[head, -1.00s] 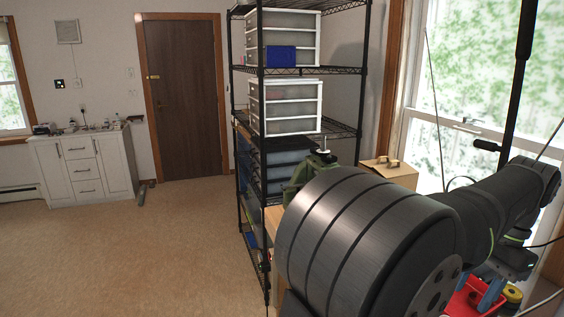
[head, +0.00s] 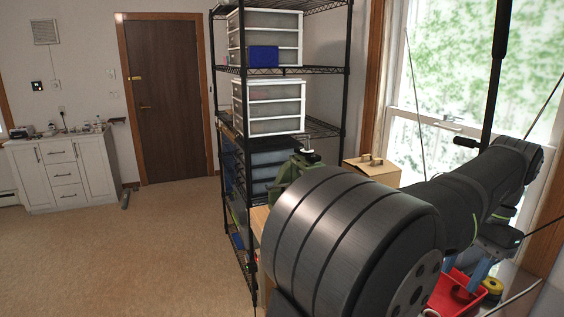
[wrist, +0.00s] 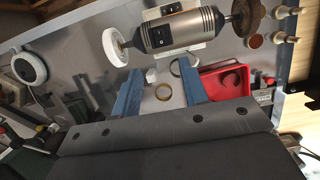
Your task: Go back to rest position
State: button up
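My gripper (wrist: 158,68) shows in the wrist view with two blue fingers spread well apart. Nothing is held between them. In the head view my arm reaches across the right side, and the blue fingers of my gripper (head: 479,270) point down beside a red tray (head: 445,300). My arm's large round joint hides part of the bench there.
The wrist view shows a bench grinder (wrist: 178,32) just beyond the fingers and a red bin (wrist: 235,88) close to the right finger. In the head view, a wire shelf (head: 282,72) with drawer units and a cardboard box (head: 372,174) stand behind my arm. Open floor lies left.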

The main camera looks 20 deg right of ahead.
jog(key=x, duration=1.1)
jog(key=shift+a+f, duration=0.15)
jog(key=shift+f, duration=0.25)
jog(key=shift+r+h, duration=0.2)
jog(key=shift+h, duration=0.1)
jog(key=shift+a+h, duration=0.35)
jog(key=shift+h, duration=0.65)
jog(key=shift+r+h, duration=0.3)
jog(key=shift+r, duration=0.05)
notch_tip(320, 180, up, 17)
jog(key=a+h, duration=0.1)
jog(key=a, duration=0.1)
jog(key=shift+f, duration=0.1)
jog(key=shift+d, duration=0.1)
